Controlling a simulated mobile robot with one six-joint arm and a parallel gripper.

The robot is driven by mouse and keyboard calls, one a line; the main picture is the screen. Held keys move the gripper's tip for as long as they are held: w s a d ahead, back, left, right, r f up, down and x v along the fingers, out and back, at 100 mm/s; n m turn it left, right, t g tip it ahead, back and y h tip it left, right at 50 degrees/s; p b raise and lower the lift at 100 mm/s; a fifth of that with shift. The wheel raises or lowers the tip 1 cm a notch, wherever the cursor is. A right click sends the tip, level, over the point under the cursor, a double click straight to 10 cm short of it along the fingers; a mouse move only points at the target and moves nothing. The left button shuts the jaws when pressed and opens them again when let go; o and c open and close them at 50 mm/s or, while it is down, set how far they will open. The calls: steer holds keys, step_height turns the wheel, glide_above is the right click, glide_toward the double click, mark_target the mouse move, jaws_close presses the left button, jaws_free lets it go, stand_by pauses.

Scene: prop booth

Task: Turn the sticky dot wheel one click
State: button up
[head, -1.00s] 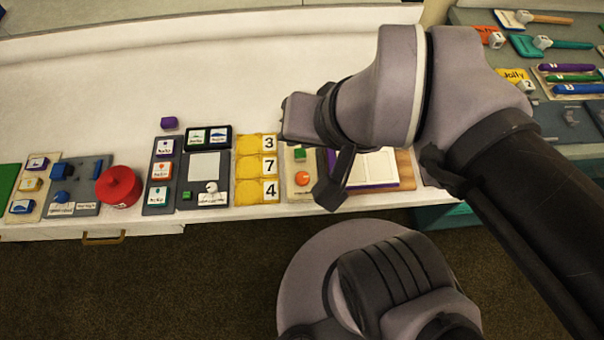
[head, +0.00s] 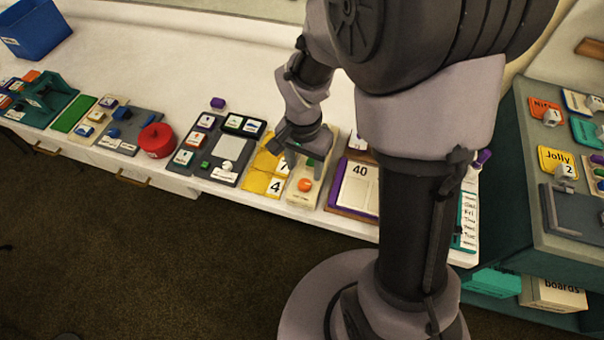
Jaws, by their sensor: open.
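My gripper (head: 304,164) is open, pointing down over the far part of a cream board (head: 299,198). An orange round piece (head: 305,185) sits on the near part of this board. A green piece (head: 311,162) shows at the gripper's fingers and is partly hidden by them. I cannot tell whether the fingers touch it. No label I can read names the sticky dot wheel, so I cannot tell for sure which piece it is.
Yellow number cards (head: 257,182) lie left of the cream board, partly covered by my gripper. An open book marked 40 (head: 357,185) lies to the right. The white counter (head: 190,70) behind is mostly clear.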

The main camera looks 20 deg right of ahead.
mark_target(305, 183)
step_height(305, 183, down, 6)
steer(key=shift+s+f+b, duration=0.1)
steer(key=shift+b, duration=0.9)
jaws_close()
